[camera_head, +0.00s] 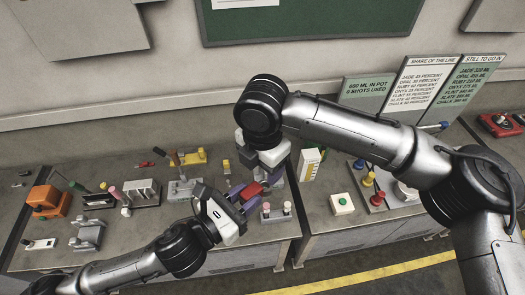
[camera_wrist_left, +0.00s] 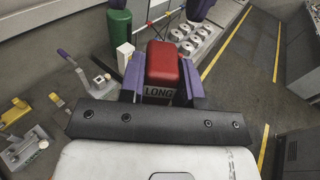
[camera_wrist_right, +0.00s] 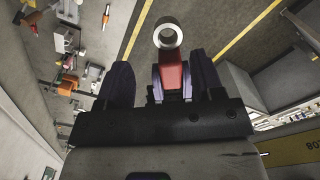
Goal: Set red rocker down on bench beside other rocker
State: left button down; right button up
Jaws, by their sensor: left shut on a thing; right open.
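A red rocker (camera_head: 250,190) is held between the purple fingers of my left gripper (camera_head: 247,196), above the front part of the bench (camera_head: 325,232). In the left wrist view the red rocker (camera_wrist_left: 163,68) shows a plate marked LONG. In the right wrist view the red rocker (camera_wrist_right: 173,74) lies between my right gripper's (camera_wrist_right: 160,65) spread fingers, with a grey ring at its far end. My right gripper is open, just above and behind my left one in the head view. I cannot pick out the other rocker with certainty.
A grey fixture with pegs (camera_head: 278,213) stands just right of my left gripper. Lever fixtures (camera_head: 185,188) and an orange block (camera_head: 46,199) stand further left. A green-button box (camera_head: 342,203) and coloured knobs (camera_head: 377,199) stand right. Bare bench shows at the front left.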

aim_at(262, 183)
jog(key=shift+f, duration=3.25)
pick_arm(q)
jog(key=shift+s+d, duration=0.1)
jog(key=shift+d, duration=0.05)
pick_arm(e)
jog(key=shift+r, duration=0.1)
jog(key=c, duration=0.9)
pick_arm(q)
jog(key=c, duration=1)
grip_release()
pick_arm(e)
jog(key=shift+a, duration=0.1)
jog(key=shift+c, duration=0.3)
pick_arm(q)
jog(key=shift+o, duration=1.3)
